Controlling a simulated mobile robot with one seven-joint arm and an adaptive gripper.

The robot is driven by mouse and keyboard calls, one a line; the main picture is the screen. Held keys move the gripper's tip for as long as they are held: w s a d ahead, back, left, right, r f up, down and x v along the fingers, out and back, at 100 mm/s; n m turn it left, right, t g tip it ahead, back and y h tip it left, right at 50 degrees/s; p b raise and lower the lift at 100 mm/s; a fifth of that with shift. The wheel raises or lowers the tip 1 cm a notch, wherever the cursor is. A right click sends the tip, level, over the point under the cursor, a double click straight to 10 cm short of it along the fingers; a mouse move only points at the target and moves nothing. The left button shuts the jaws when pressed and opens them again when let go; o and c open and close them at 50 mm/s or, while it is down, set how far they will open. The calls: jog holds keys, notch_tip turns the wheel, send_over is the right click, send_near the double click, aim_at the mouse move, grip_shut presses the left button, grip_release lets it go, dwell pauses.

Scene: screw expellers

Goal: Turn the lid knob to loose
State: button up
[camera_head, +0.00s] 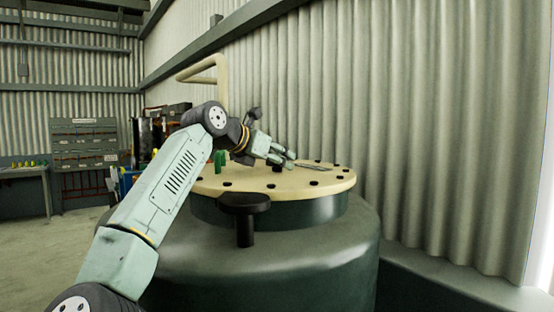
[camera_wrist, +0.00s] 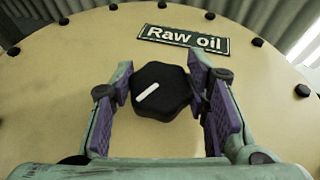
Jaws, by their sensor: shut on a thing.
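The lid knob (camera_wrist: 165,92) is black and many-sided, with a white line slanting from lower left to upper right in the wrist view. My gripper (camera_wrist: 158,88) has its two purple-padded fingers closed on the knob's left and right sides. The knob stands on the cream round lid (camera_wrist: 60,75) of a dark green tank.
A "Raw oil" sign (camera_wrist: 182,39) lies on the lid beyond the knob. Black bolts ring the lid's edge. A black handle (camera_head: 245,203) stands at the tank's near side. A cream bent pipe (camera_head: 222,80) rises behind my arm. A corrugated wall (camera_head: 430,130) stands close behind the tank.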

jog(key=shift+f+b, duration=0.15)
jog(key=shift+b, duration=0.4)
jog(key=n+t+y+b, duration=0.1)
jog(key=n+y+b, duration=0.1)
jog(key=shift+b, duration=0.3)
jog(key=shift+n+t+y+b, duration=0.6)
jog(key=shift+n+y+b, duration=0.15)
jog(key=shift+n+y, duration=1.05)
jog(key=shift+y, duration=0.3)
jog(key=o, duration=1.2)
jog(key=shift+c, duration=0.2)
jog(key=shift+s+r, duration=0.1)
jog(key=shift+r, duration=0.1)
